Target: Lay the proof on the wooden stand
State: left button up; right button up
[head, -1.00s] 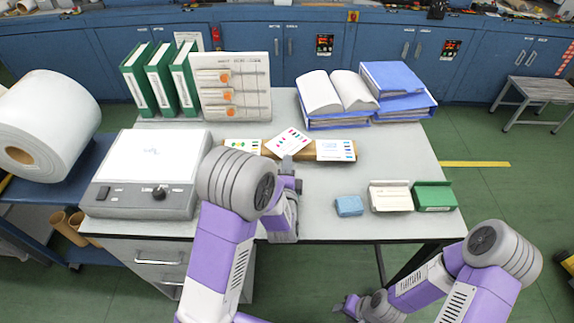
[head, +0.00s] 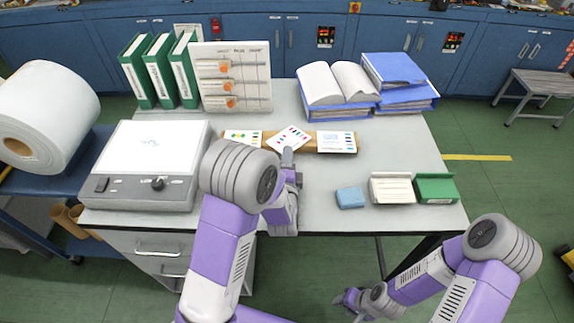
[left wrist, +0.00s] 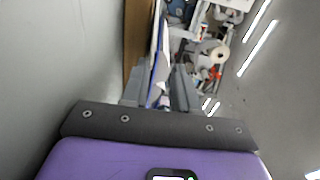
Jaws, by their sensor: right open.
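A wooden stand (head: 268,139) lies low along the middle of the table. A white proof (head: 289,138) with coloured dots sits askew over its middle, between two other printed cards; I cannot tell whether it rests on the wood. My left gripper (head: 287,156) is at the proof's near edge, its fingers partly hidden by my wrist. In the left wrist view, a thin white and blue edge (left wrist: 158,85) shows between the fingers (left wrist: 160,88), with the wood (left wrist: 136,45) beside it. I cannot tell whether they grip it. My right gripper (head: 350,300) is open and empty, below the table's front right.
A blue block (head: 350,197) and green box (head: 436,188) are at front right.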

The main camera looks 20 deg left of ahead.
pick_arm(q)
jog(key=shift+s+r+p, duration=0.1)
jog(key=shift+r+p, duration=0.5)
jog(key=shift+r, duration=0.15)
jog(key=v, duration=0.6)
jog(key=shift+s+d+f, duration=0.1)
jog(key=shift+s+f, duration=0.1)
jog(key=p+v, duration=0.4)
jog(key=p, duration=0.3)
jog(key=shift+r, duration=0.15)
jog(key=shift+s+d+p, duration=0.1)
jog(key=shift+s+p, duration=0.5)
jog(key=shift+p, duration=0.3)
jog(key=shift+s+f, duration=0.1)
jog(key=shift+f, duration=0.1)
